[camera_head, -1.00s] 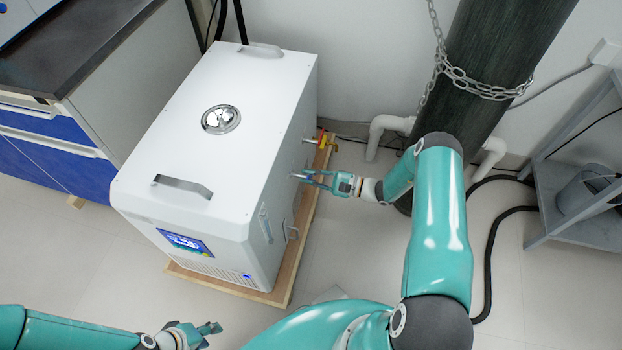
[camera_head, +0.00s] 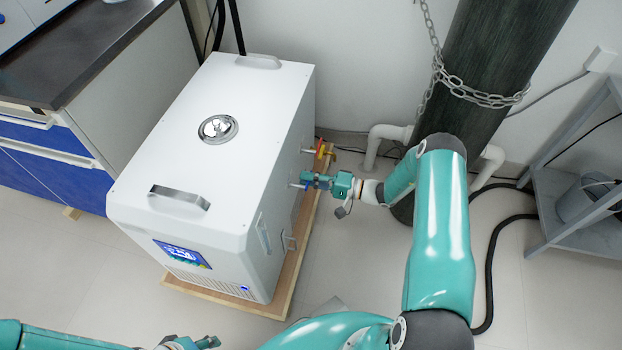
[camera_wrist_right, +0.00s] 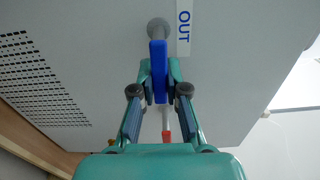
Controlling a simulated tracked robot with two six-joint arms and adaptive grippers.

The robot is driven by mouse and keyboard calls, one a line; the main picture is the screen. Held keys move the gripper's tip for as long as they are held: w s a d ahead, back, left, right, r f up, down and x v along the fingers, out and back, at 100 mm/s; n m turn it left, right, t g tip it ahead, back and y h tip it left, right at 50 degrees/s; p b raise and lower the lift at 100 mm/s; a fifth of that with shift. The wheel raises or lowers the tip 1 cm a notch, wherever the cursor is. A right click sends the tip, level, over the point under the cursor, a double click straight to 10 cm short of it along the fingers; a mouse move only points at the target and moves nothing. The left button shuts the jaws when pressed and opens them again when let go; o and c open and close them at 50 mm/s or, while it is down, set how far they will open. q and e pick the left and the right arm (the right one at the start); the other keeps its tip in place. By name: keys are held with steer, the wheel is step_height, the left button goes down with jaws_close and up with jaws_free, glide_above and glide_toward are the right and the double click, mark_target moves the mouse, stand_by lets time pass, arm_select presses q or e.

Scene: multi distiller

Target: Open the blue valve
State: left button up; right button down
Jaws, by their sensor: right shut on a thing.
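The blue valve handle (camera_wrist_right: 158,72) stands lengthwise in the right wrist view, in front of a round grey fitting on the white machine (camera_head: 205,105). My right gripper (camera_wrist_right: 160,82) is shut on the blue handle, with a finger on each side. In the head view, my right gripper (camera_head: 318,181) is at the machine's right side and mostly hides the blue valve. My left gripper (camera_head: 205,342) is at the bottom edge, partly cut off, away from the machine; its opening cannot be made out.
A red valve handle (camera_head: 320,150) sits farther back on the same side; red also shows low in the wrist view (camera_wrist_right: 166,136). An "OUT" label (camera_wrist_right: 184,28) is beside the blue handle. A dark column (camera_head: 480,90) with a chain and a grey rack (camera_head: 570,205) stand right.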

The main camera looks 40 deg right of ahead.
steer(key=shift+a+n, duration=0.25)
steer(key=shift+n, duration=0.15)
steer(key=c, duration=1.2)
jaws_free()
steer(key=shift+o, duration=0.2)
steer(key=shift+d, duration=0.15)
steer(key=v, duration=1.2)
